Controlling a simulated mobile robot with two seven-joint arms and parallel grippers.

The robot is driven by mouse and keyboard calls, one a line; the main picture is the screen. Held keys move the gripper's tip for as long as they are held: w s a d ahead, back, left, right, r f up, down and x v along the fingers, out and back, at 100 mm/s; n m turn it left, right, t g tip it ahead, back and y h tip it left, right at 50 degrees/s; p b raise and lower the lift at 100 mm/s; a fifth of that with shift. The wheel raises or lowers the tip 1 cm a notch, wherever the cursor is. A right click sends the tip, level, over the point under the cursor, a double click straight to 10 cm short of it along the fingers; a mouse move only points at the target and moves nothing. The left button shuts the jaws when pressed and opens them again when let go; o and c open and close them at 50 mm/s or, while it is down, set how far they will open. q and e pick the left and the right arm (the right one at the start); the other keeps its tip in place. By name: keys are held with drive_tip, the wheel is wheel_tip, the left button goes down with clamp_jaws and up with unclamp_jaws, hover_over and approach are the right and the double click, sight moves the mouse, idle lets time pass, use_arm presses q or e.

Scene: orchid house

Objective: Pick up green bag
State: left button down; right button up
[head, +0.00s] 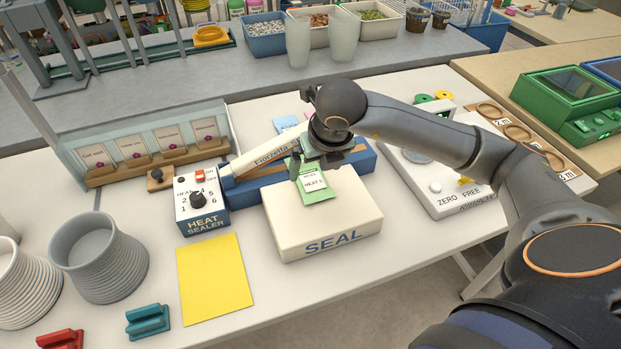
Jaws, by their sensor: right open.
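The green bag (320,192) lies on the cream block marked SEAL (330,228), in front of the blue heat sealer bar (362,158). A white label faces up on the bag. My right gripper (298,172) is directly above the bag's far end and hides part of it. Its jaws are open, with a dark finger over the bag's left edge. Whether the fingers touch the bag cannot be made out. My left gripper is not in view.
The heat sealer control box (201,200) stands to the left, with a yellow sheet (214,279) before it.

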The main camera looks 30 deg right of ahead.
sight(311, 179)
drive_tip(key=x, duration=0.2)
drive_tip(key=p+x, duration=0.1)
drive_tip(key=x, duration=0.1)
drive_tip(key=shift+w+d+f, duration=0.15)
drive_tip(key=shift+w+f, duration=0.15)
drive_tip(key=shift+w, duration=0.1)
drive_tip(key=shift+w+f, duration=0.2)
drive_tip(key=shift+f, duration=0.2)
drive_tip(key=shift+f+b, duration=0.2)
drive_tip(key=shift+b, duration=0.1)
drive_tip(key=c, duration=1.1)
drive_tip(key=shift+r, duration=0.1)
